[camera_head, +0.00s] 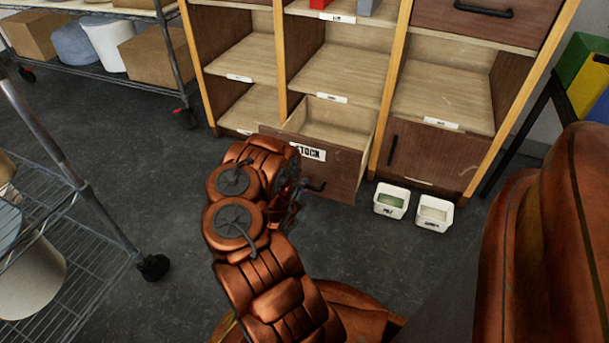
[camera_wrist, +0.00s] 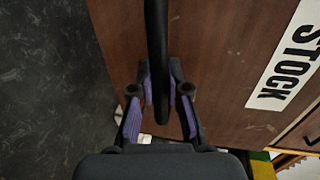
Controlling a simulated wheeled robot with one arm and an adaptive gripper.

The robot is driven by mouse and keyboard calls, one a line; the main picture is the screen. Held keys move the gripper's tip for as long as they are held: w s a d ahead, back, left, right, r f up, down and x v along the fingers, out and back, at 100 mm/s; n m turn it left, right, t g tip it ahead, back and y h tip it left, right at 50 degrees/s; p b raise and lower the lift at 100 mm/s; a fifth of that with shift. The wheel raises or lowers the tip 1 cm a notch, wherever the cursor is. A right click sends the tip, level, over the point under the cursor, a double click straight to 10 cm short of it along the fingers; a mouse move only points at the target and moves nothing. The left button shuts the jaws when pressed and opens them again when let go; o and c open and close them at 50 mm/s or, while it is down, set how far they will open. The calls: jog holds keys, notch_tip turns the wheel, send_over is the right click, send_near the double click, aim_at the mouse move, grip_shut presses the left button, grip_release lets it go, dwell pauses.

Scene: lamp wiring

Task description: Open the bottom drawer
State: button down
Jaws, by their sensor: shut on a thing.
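The bottom drawer (camera_head: 343,172) is pulled partway out of the middle column of the shelf unit. Its light wooden inside shows and looks empty. Its brown front bears a white "STOCK" label (camera_head: 311,152), which also shows in the wrist view (camera_wrist: 286,62). My gripper (camera_head: 299,190) is at the drawer front, partly hidden by my arm in the head view. In the wrist view my gripper (camera_wrist: 160,93) has its purple-padded fingers on both sides of the black handle (camera_wrist: 156,40), shut on it. The handle's end also shows in the head view (camera_head: 316,187).
Two small white bins (camera_head: 391,201) (camera_head: 434,214) stand on the floor right of the drawer, before a closed brown door (camera_head: 430,158). A wire rack (camera_head: 65,235) on casters stands at left. Dark floor is clear between the rack and the drawer.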

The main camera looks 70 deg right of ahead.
jog(key=shift+v, duration=0.9)
jog(key=shift+f, duration=0.2)
jog(key=c, duration=1.1)
grip_release()
jog(key=shift+c, duration=0.2)
jog(key=shift+a, duration=0.1)
jog(key=v, duration=1.2)
